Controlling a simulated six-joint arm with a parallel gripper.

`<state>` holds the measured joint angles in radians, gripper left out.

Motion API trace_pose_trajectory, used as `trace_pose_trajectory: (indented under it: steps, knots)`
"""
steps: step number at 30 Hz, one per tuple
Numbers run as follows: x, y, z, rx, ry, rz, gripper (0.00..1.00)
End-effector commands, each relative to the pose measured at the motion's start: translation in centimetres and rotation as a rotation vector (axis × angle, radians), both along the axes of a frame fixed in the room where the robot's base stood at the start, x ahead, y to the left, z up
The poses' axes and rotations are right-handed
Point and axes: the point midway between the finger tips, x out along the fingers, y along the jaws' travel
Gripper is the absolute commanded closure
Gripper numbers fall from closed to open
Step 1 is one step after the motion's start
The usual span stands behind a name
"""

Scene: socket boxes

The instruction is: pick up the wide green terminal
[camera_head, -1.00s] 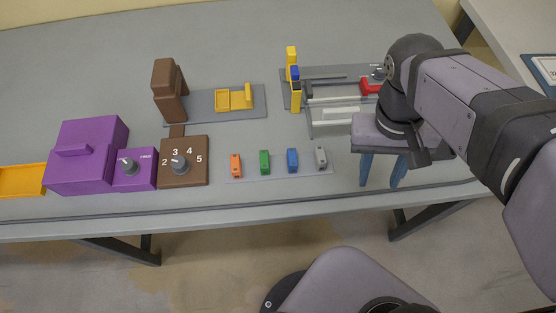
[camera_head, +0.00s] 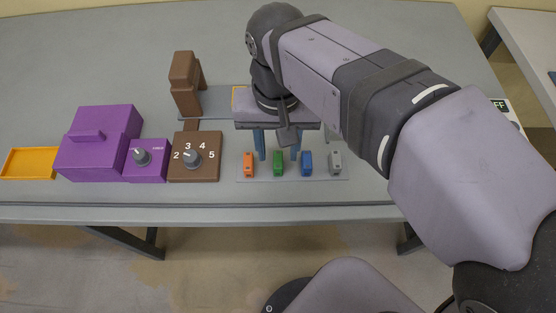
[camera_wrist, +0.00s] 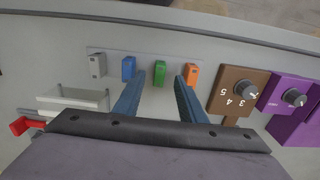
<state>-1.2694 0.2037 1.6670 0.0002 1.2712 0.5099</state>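The green terminal (camera_head: 278,163) stands in a row on a thin grey strip, between an orange terminal (camera_head: 249,164) and a blue terminal (camera_head: 307,163). It also shows in the wrist view (camera_wrist: 159,73), between and beyond my two blue fingertips. My gripper (camera_head: 278,156) is open and empty, its fingers spread to either side of the green terminal as seen from the head. In the wrist view the fingers point toward the row and touch no terminal that I can see. I cannot tell their exact height above it.
A grey terminal (camera_head: 335,162) ends the row. A brown box with a numbered dial (camera_head: 194,157) and a purple box (camera_head: 98,145) stand to the left. In the wrist view, a red part (camera_wrist: 27,125) lies at the left. The table front is clear.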

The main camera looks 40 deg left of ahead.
Motion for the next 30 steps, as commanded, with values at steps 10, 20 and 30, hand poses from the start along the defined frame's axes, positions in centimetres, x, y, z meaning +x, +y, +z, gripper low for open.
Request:
trace_pose_trajectory:
  steps: [10,20,30]
  knots:
    - [0.2,0.1,-2.0,-0.004,0.001,0.000,0.63]
    - [0.4,0.3,-5.3,0.000,0.000,0.000,0.63]
    - [0.4,0.3,-5.4,0.000,0.000,0.000,0.82]
